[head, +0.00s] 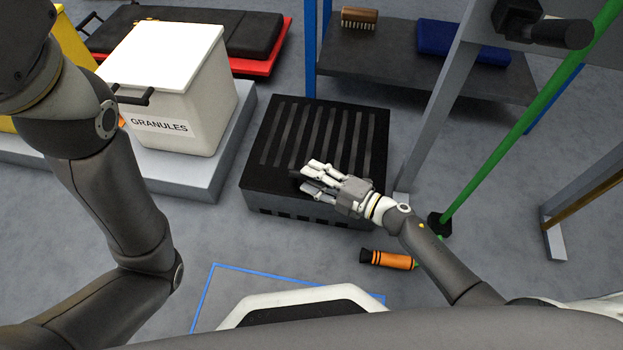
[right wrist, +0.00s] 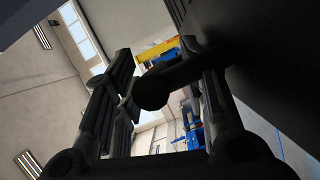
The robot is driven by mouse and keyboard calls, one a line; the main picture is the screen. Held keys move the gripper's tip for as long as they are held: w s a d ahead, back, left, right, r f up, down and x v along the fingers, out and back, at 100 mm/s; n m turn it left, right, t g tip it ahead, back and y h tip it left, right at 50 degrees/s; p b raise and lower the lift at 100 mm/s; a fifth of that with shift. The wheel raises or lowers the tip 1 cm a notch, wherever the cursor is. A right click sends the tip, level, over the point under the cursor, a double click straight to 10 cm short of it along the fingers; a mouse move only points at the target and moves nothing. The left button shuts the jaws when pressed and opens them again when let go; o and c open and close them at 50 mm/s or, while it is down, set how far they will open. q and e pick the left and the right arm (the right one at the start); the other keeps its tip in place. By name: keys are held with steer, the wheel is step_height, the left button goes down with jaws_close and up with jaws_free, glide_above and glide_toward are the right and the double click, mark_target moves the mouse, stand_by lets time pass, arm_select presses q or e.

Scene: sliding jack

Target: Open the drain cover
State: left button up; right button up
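The drain cover (head: 330,142) is a black slatted lid lying flat on a low dark box with slots along its front side. In the right wrist view, a dark round-ended bar (right wrist: 152,91) lies between the two fingers of my right gripper (right wrist: 165,95). The fingers stand apart; whether either touches the bar is unclear. My left arm shows at the left, but its gripper is out of view.
A white granules bin (head: 170,90) stands on a grey platform (head: 228,150) to the left. A low dark shelf (head: 400,60) with a brush (head: 359,18) is behind. A green pole (head: 520,125) leans at right. An orange flashlight-like object (head: 387,259) lies on the floor.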

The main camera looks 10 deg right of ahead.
steer(key=shift+w+a, duration=0.35)
steer(key=shift+a, duration=0.05)
jaws_close()
